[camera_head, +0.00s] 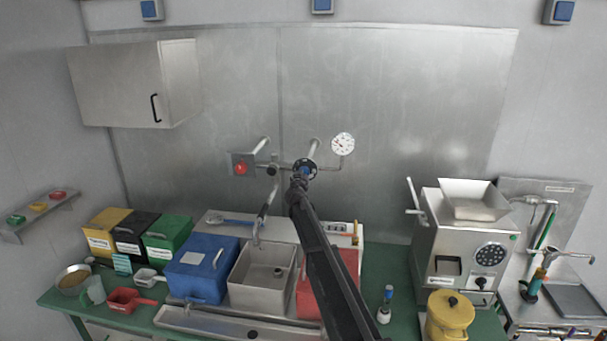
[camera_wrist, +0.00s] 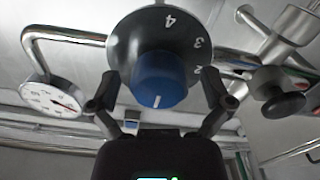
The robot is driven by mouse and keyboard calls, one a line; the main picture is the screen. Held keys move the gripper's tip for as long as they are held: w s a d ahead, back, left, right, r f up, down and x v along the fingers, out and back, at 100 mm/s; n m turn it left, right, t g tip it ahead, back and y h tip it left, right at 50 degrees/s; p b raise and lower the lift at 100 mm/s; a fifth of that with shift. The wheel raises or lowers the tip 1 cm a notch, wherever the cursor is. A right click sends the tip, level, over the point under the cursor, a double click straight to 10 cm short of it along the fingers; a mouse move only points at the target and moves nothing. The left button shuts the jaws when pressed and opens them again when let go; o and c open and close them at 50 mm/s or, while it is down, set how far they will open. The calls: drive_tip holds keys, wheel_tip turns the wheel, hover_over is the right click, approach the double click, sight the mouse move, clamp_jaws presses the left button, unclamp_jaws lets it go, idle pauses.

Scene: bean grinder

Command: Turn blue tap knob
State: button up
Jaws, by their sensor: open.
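The blue tap knob (camera_wrist: 160,80) is in the middle of the wrist view, in front of a dark round dial with white numbers (camera_wrist: 178,35). A white pointer line shows on the knob. My gripper (camera_wrist: 160,95) is open, with one finger on each side of the knob; a gap shows between each finger and the knob, and I cannot tell whether they reach its depth. In the head view the dial (camera_head: 312,165) is on the wall pipes, and my gripper (camera_head: 300,176) is right at it, with my arm hiding part of the knob.
A white pressure gauge (camera_head: 343,144) stands right of the dial, also seen in the wrist view (camera_wrist: 52,97). A red button box (camera_head: 241,168) and pipes are to the left. Below are a metal sink (camera_head: 262,295), a blue box (camera_head: 192,276) and a grinder (camera_head: 462,255).

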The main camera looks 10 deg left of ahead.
drive_tip(key=shift+w, duration=0.4)
drive_tip(key=c, duration=1.1)
drive_tip(key=shift+a, duration=0.3)
drive_tip(key=shift+c, duration=0.2)
drive_tip(key=shift+d, duration=0.3)
